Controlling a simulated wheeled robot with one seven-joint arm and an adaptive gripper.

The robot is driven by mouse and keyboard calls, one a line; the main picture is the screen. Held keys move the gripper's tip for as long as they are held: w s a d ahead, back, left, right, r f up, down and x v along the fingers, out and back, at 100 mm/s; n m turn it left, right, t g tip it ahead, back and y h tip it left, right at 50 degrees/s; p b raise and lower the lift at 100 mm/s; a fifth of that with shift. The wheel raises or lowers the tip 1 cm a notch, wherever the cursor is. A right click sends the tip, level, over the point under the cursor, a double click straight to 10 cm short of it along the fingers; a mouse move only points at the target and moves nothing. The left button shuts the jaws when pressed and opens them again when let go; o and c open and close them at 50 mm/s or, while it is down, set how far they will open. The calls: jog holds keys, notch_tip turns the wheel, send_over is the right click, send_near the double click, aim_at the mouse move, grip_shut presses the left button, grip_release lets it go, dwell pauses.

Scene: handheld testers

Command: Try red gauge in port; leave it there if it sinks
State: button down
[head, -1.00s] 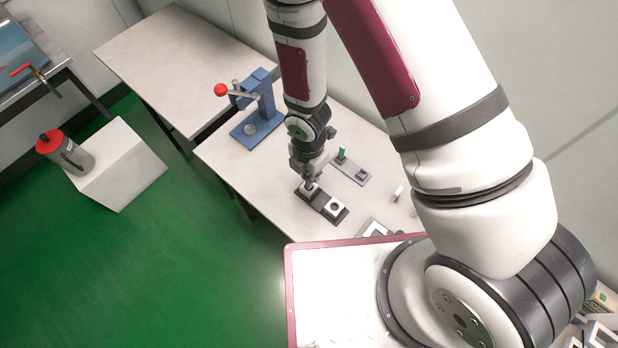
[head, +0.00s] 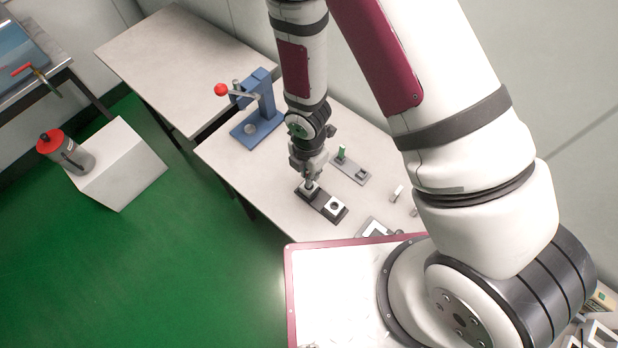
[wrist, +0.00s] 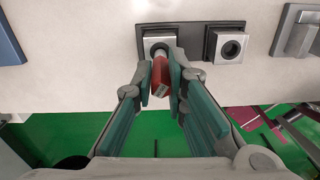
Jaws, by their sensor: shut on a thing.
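The red gauge (wrist: 160,78) is held between the fingertips of my gripper (wrist: 163,75) in the wrist view. Its far end is at the left port block (wrist: 147,43), over or in the dark round hole; how deep it sits I cannot tell. A second metal port block (wrist: 228,46) with a round hole stands to the right on the same dark base (wrist: 196,38). In the head view my gripper (head: 311,182) is low over the left end of this base (head: 325,208). The gauge is hidden there by the fingers.
A grey holder (head: 350,168) with an upright green-topped piece (head: 341,153) lies behind the base. A blue press (head: 258,112) with a red knob stands at the left. Small light pieces (head: 397,193) and a grey frame (head: 373,227) lie to the right. The table's front edge is close.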

jog(key=shift+r, duration=0.25)
jog(key=shift+r+p, duration=0.5)
jog(key=shift+r, duration=1.9)
jog(key=shift+s+d, duration=0.1)
jog(key=s+d+f+m, duration=0.1)
jog(key=s+d, duration=0.1)
jog(key=s+d+f+m, duration=0.1)
jog(key=d+m, duration=0.1)
jog(key=d, duration=0.1)
jog(key=s+d+f+m+p, duration=0.1)
jog(key=s+d+m, duration=0.1)
jog(key=shift+s+d, duration=0.3)
jog(key=s+d+f+m+p, duration=0.1)
jog(key=s+d+m, duration=0.5)
jog(key=d, duration=0.2)
jog(key=b, duration=0.5)
send_over(361, 175)
jog(key=f, duration=0.2)
jog(key=shift+f+m+p, duration=0.3)
jog(key=shift+f, duration=1.35)
jog(key=shift+f, duration=0.15)
